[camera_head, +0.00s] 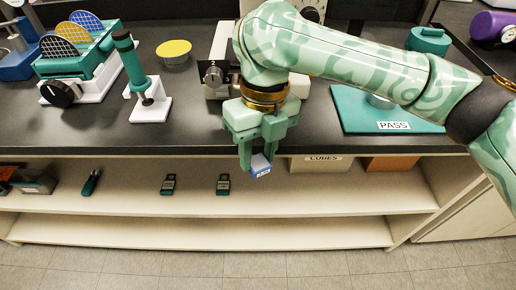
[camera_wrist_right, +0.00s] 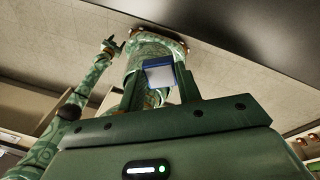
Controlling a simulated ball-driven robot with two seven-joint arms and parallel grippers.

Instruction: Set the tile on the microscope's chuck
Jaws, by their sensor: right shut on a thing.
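My right gripper (camera_head: 253,152) is shut on a small blue tile (camera_head: 261,165) with a pale face. It holds the tile low between its fingertips, in front of the bench's front edge. In the right wrist view the tile (camera_wrist_right: 159,75) shows as a pale square with a blue border between the fingers. A pale instrument (camera_head: 218,62) marked "2" stands behind the gripper, largely hidden by my right arm. I cannot make out a chuck on it. My left gripper (camera_wrist_right: 112,47) shows small at upper left in the right wrist view, its fingers apart and empty.
A yellow disc on a stand (camera_head: 173,48), a green-handled tool on a white base (camera_head: 150,108) and a rack of round wafers (camera_head: 82,52) stand left. A teal PASS board (camera_head: 365,112) lies right. The shelf below holds small dark items and a CUBES box (camera_head: 320,164).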

